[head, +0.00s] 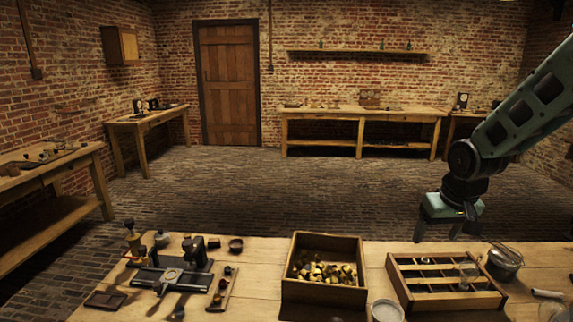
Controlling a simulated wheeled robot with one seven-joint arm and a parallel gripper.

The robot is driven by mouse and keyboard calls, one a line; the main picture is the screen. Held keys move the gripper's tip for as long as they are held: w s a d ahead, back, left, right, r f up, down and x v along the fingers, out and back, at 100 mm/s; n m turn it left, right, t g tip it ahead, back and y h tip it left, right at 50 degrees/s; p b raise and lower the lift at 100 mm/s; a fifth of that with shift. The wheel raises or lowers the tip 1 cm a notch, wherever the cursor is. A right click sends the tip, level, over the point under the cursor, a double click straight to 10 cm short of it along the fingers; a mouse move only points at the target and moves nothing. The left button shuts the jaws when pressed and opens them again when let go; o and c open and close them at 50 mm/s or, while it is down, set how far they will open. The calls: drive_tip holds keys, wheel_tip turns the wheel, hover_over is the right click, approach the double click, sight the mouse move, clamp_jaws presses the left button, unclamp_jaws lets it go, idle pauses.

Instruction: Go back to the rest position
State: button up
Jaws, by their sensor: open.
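My gripper (438,234) hangs from my arm at the right of the head view. It points down with its fingers apart and nothing between them. It is above the far edge of the near workbench (255,262), over the divided wooden tray (396,283). I cannot tell the contents of the slots clearly.
A wooden box (297,291) of small brass-coloured parts stands mid-bench. A metal device (171,276) stands at left, a lidded pot (505,261) right of the tray, and a pale round dish (387,311) in front. The brick floor (300,190) beyond is clear.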

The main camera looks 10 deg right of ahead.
drive_tip(key=s+a+r+n, duration=0.15)
drive_tip(key=s+a, duration=0.25)
drive_tip(key=a, duration=0.7)
drive_tip(key=s+a+n+g+y, duration=0.1)
drive_tip(key=s+a+n+g, duration=0.2)
drive_tip(key=s+a, duration=1.4)
drive_tip(key=s+n, duration=0.4)
drive_tip(key=shift+s+a+r+n, duration=0.2)
drive_tip(key=shift+r+n, duration=0.15)
drive_tip(key=shift+r, duration=0.05)
